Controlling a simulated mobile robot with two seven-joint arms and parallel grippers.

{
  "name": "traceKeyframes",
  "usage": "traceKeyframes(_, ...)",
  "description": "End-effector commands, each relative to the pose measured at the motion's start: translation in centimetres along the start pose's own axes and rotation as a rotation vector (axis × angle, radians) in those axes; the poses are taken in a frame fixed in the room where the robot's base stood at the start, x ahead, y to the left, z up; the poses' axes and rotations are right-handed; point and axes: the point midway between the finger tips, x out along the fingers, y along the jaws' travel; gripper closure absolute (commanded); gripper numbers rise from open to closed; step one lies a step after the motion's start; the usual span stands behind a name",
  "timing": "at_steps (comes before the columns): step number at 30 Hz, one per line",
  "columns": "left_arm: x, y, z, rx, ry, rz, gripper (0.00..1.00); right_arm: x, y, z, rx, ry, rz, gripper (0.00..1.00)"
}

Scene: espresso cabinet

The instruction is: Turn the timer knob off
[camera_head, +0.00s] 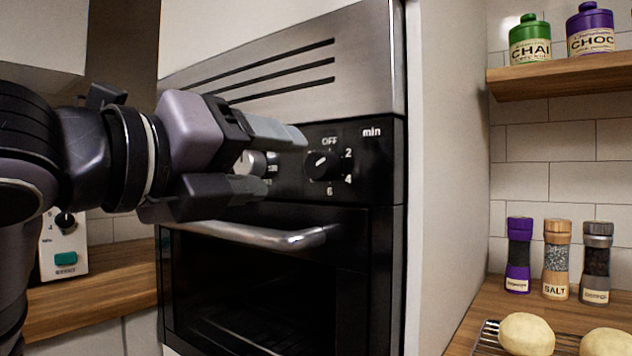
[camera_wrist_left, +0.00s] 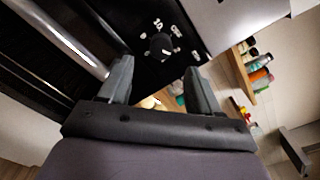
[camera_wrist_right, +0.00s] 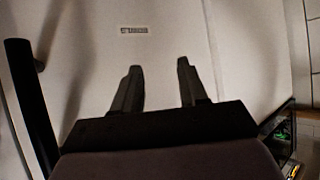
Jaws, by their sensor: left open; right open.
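The timer knob (camera_head: 323,166) is a black round dial on the oven's black panel, marked OFF at the top, 2 and 4 at the right and 6 below, with "min" beside it. A short white mark is on it; its exact setting is hard to read. My left gripper (camera_head: 284,161) is open, its fingers pointing right at the knob, just left of it and apart from it. In the left wrist view the knob (camera_wrist_left: 161,45) lies beyond and between the fingertips. My right gripper (camera_wrist_right: 158,66) is open and empty before a plain pale surface.
A second, silvery knob (camera_head: 250,163) is partly hidden behind my left gripper. The oven's handle bar (camera_head: 245,233) runs below the panel. A white cabinet wall (camera_head: 445,180) borders the oven at right. Grinders (camera_head: 556,258) and dough balls (camera_head: 526,335) sit on the right counter.

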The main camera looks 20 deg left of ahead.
Motion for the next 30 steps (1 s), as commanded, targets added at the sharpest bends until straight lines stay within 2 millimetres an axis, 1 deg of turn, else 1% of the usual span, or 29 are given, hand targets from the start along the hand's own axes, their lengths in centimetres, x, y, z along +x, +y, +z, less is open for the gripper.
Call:
traceKeyframes(2,-0.1,-0.1,0.1,0.016,-0.006,0.001,0.37,0.1,0.0,0.1,-0.002,0.001,-0.001,0.57)
traceKeyframes(5,0.8,-0.1,0.1,0.016,-0.004,0.002,0.37,0.1,-0.1,0.1,-0.003,0.002,-0.002,0.57)
traceKeyframes(12,4.6,-0.1,0.1,0.014,-0.002,0.003,0.37,0.2,-0.3,-0.1,-0.006,0.008,-0.006,0.57)
traceKeyframes(16,6.0,-0.1,0.2,0.013,-0.004,0.001,0.37,0.2,-0.3,-0.1,-0.007,0.01,-0.007,0.57)
traceKeyframes(21,6.8,-0.1,0.2,0.016,-0.005,0.001,0.37,0.2,-0.3,-0.1,-0.008,0.011,-0.008,0.57)
traceKeyframes(28,6.9,-0.1,0.2,0.015,-0.006,0.001,0.37,0.2,-0.3,-0.1,-0.008,0.01,-0.008,0.57)
traceKeyframes(29,6.9,-0.1,0.2,0.015,-0.006,0.001,0.47,0.2,-0.4,-0.1,-0.008,0.01,-0.008,0.57)
traceKeyframes(30,6.9,-0.1,0.2,0.015,-0.006,0.001,0.6,0.2,-0.4,-0.1,-0.008,0.01,-0.008,0.57)
